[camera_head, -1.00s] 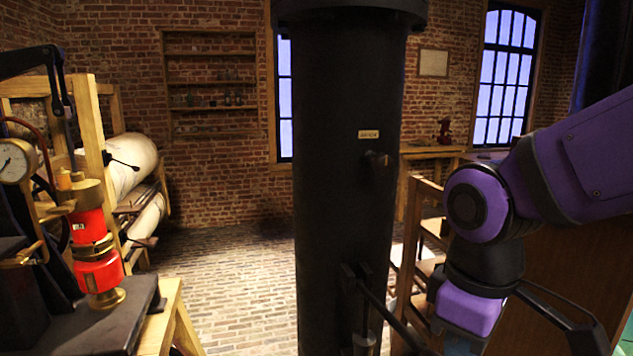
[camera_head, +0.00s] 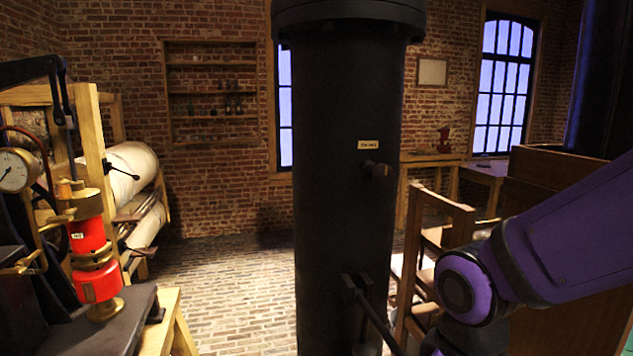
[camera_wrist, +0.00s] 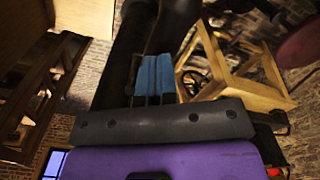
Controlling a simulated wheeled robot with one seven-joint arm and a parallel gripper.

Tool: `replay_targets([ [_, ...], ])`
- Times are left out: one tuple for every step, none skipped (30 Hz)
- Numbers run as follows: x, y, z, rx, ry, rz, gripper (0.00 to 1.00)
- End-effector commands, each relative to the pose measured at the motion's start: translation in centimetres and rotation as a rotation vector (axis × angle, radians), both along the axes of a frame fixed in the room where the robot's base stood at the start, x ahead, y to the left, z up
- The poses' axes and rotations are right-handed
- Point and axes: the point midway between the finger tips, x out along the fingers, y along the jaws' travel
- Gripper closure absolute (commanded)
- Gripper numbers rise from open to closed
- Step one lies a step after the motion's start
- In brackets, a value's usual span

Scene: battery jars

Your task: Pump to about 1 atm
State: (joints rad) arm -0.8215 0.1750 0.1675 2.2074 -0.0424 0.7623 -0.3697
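A round white pressure gauge (camera_head: 14,170) stands at the left edge of the head view. Its needle is too small to read surely. Red glass-like cylinders with brass fittings (camera_head: 92,258) stand beside it on a dark base. A tall black column (camera_head: 345,200) fills the middle, with a small label and a knob. A dark lever (camera_head: 375,318) slants from its lower part down to the right. My gripper is below the head view. In the wrist view, the blue finger pads of my gripper (camera_wrist: 154,75) lie side by side, with nothing clearly seen between them.
A wooden frame with white rolls (camera_head: 132,172) stands behind the cylinders. A wooden chair-like frame (camera_head: 438,220) stands right of the column, close to my arm. Brick floor (camera_head: 245,290) is open left of the column. A wooden frame with a wheel (camera_wrist: 235,75) shows in the wrist view.

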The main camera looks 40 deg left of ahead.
Motion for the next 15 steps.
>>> replay_targets([
  [0.0,0.0,-0.8,-0.002,0.002,0.0,1.0],
  [0.0,-0.1,-1.2,-0.003,0.003,0.0,1.0],
  [0.0,-0.1,-1.8,-0.003,0.003,0.001,1.0],
  [0.0,0.0,-2.1,-0.002,0.001,0.001,1.0],
  [0.0,0.0,-2.6,-0.003,0.002,0.001,1.0],
  [0.0,0.0,-3.1,-0.003,0.003,0.002,1.0],
  [0.0,0.0,-3.5,-0.002,0.001,0.002,1.0],
  [0.0,0.0,-3.9,-0.003,0.003,0.001,1.0],
  [0.0,0.0,-4.5,-0.003,0.003,0.0,1.0],
  [0.0,0.0,-4.9,-0.004,0.003,0.0,1.0],
  [-0.1,-0.1,-5.3,-0.004,0.003,0.0,1.0],
  [-0.1,-0.1,-5.8,-0.003,0.003,0.001,1.0],
  [-0.1,-0.1,-6.3,-0.004,0.003,0.002,1.0],
  [-0.1,-0.1,-6.7,-0.004,0.003,0.002,1.0],
  [0.0,0.0,-6.9,-0.002,0.001,0.002,1.0],
])
